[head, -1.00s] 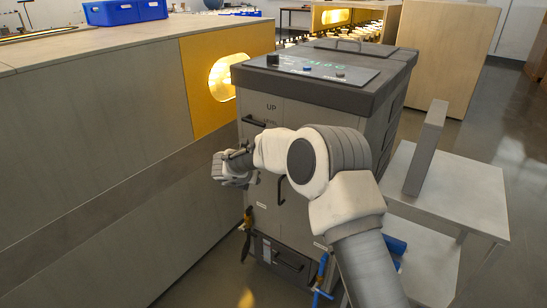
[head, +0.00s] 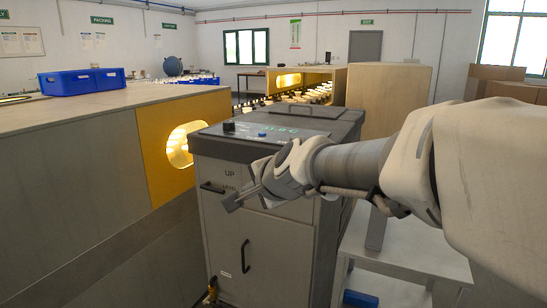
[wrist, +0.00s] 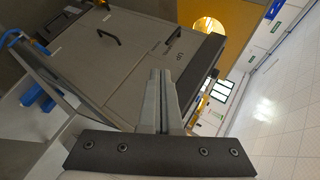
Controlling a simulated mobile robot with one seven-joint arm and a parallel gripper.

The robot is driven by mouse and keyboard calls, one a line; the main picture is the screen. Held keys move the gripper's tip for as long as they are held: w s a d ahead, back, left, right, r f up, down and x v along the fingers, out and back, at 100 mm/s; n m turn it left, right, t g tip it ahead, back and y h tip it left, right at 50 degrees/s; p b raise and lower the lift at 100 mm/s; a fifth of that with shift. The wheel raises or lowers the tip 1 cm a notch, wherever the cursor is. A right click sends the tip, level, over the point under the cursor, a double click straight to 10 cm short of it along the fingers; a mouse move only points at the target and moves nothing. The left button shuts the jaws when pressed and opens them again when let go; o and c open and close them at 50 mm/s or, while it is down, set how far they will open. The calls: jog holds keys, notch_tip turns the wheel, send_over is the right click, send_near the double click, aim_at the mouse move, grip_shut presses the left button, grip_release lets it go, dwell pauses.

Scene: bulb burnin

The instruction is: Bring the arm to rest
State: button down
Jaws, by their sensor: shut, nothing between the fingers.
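My gripper (head: 243,197) is shut and empty. It is in front of the upper part of a grey cabinet (head: 222,248) marked UP, pointing left. My arm reaches in from the right of the head view and covers part of the cabinet's top and front. In the wrist view my gripper (wrist: 163,75) shows its two fingers together, with the cabinet front (wrist: 95,65) beyond them. I cannot tell the exact gap between the fingers and the cabinet.
A long bench (head: 80,150) with a yellow end panel (head: 155,150) and a lit round opening stands left of the cabinet. A blue bin (head: 82,82) sits on it. A pale side table (head: 410,255) stands at the right. Cardboard boxes (head: 510,90) are at the far right.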

jog(key=s+d+f+n+g+h, duration=0.2)
jog(key=s+d+f+n, duration=0.15)
jog(key=s+d, duration=0.4)
jog(key=s+d+f+n+g+h, duration=0.15)
jog(key=s+d+n, duration=0.3)
jog(key=s, duration=0.55)
jog(key=s+d+f+n+g+h, duration=0.1)
jog(key=s+d+f+n+h, duration=0.15)
jog(key=s+d, duration=0.5)
notch_tip(320, 180, up, 19)
jog(key=p, duration=1.9)
jog(key=shift+s+a+f+y+p, duration=0.2)
jog(key=shift+s+a+y+p, duration=0.15)
jog(key=shift+a+y, duration=0.1)
jog(key=shift+n, duration=0.25)
